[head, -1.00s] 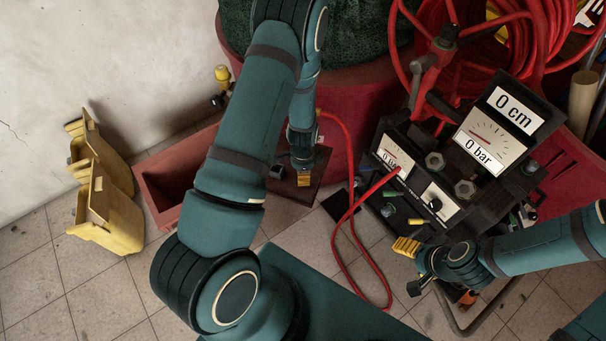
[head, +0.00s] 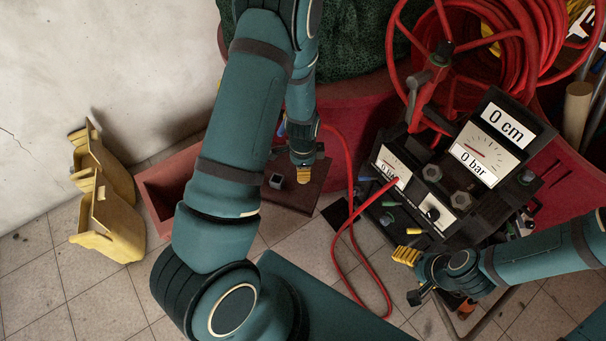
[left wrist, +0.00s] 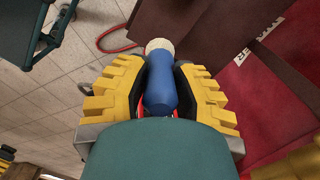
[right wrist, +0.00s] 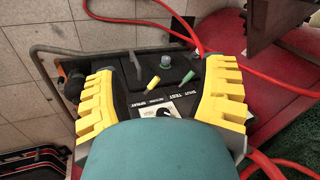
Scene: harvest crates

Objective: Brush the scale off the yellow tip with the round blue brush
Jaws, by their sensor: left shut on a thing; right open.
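My left gripper (left wrist: 160,90) is shut on a round blue brush (left wrist: 160,85) with a pale bristle end pointing away from my wrist. In the head view this gripper (head: 303,174) is above a dark red board, well left of the black machine. The yellow tip (right wrist: 153,83) stands on the black machine, left of a green tip (right wrist: 188,77); it also shows in the head view (head: 414,231). My right gripper (right wrist: 165,100) is open and empty, with the machine's tip area between and beyond its fingers. Scale on the tip is too small to make out.
The black machine (head: 462,212) carries gauges reading 0 cm and 0 bar. A red hose (head: 350,215) loops from it over the floor. The dark red board (head: 300,196) bears a small grey block (head: 276,181). Yellow bins (head: 110,225) stand at the left.

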